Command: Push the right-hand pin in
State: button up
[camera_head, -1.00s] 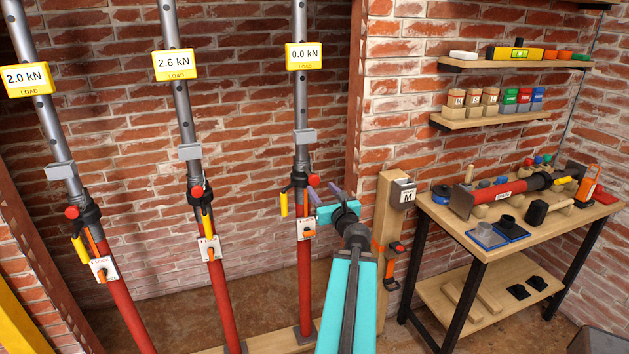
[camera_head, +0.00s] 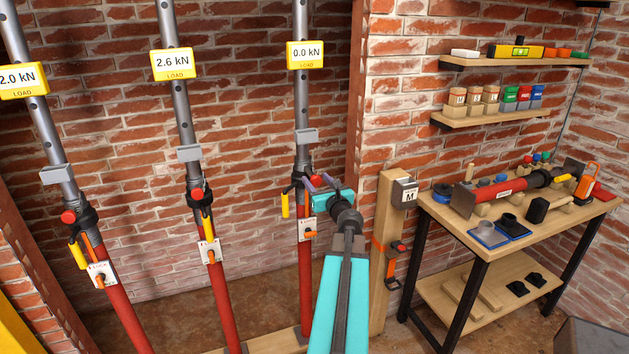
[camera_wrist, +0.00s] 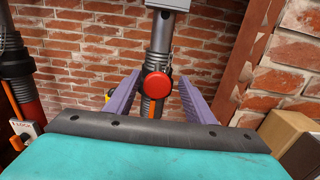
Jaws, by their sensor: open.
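The right-hand prop (camera_head: 304,250) stands against the brick wall, with a red lower tube and a grey upper tube. Its load display (camera_head: 305,54) reads 0.0 kN. In the wrist view its round red pin head (camera_wrist: 157,86) faces me, in front of the prop's collar and between my fingers as seen. My gripper (camera_head: 311,182) is open, its two purple fingers pointing at the collar. I cannot tell whether either finger touches it. A yellow handle (camera_head: 285,205) hangs left of the collar.
The middle prop (camera_head: 222,300) reads 2.6 kN and the left prop (camera_head: 132,320) reads 2.0 kN.

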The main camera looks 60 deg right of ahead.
jog(key=shift+w, duration=0.1)
jog(key=shift+c, duration=0.4)
grip_shut()
jog(key=shift+w, duration=0.15)
jog(key=x, duration=0.5)
jog(key=shift+w+d+r+b, duration=0.15)
jog(key=shift+d+b, duration=0.1)
jog(key=shift+b, duration=0.05)
jog(key=shift+o, duration=0.4)
grip_release()
jog(key=shift+w+d, duration=0.1)
jog(key=shift+w, duration=0.05)
